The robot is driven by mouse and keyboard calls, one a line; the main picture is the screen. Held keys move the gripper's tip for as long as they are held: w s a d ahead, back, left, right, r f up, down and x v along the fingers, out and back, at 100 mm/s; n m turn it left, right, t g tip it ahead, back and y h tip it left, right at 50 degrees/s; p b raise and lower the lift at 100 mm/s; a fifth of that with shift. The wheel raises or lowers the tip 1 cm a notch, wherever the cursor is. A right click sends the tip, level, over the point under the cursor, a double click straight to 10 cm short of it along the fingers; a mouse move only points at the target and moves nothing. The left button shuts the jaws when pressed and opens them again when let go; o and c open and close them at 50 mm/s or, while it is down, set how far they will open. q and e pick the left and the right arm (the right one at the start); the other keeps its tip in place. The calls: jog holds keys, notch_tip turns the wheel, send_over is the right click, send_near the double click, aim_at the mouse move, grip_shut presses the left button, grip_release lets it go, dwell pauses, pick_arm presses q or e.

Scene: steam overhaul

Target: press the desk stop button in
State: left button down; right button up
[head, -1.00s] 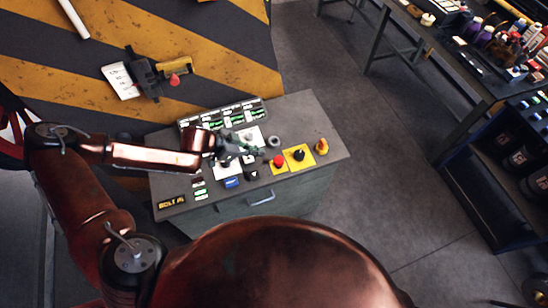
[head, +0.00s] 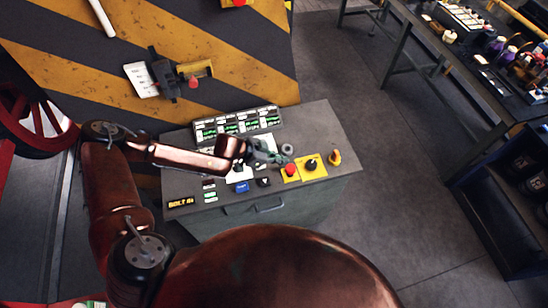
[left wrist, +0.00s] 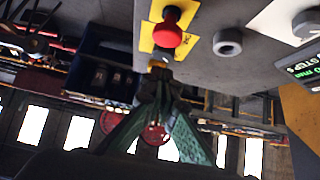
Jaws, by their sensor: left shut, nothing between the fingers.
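The desk stop button is a red mushroom button (head: 290,170) on a yellow plate (head: 313,172) at the front right of the grey desk top. A black knob (head: 311,163) stands on the yellow beside it. My left gripper (head: 283,159) is shut and empty, just behind and left of the red button in the head view. I cannot tell whether it touches. In the left wrist view the red button (left wrist: 168,35) is at the top, just beyond the shut green fingers (left wrist: 158,80), with a visible gap in the picture. My right gripper is not in view.
The desk (head: 339,141) also carries a grey ring (head: 287,149), an orange knob (head: 335,157), a blue label block (head: 242,186) and a panel of green displays (head: 237,122). A striped wall (head: 230,55) stands behind. A cluttered workbench (head: 470,75) is at the right.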

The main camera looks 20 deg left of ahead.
aim_at(293, 168)
pick_arm(q)
jog(key=f, duration=0.1)
jog(key=d+f, duration=0.1)
jog(key=f, duration=0.2)
jog(key=shift+w+d, duration=0.3)
jog(key=shift+w, duration=0.1)
jog(key=shift+f, duration=0.75)
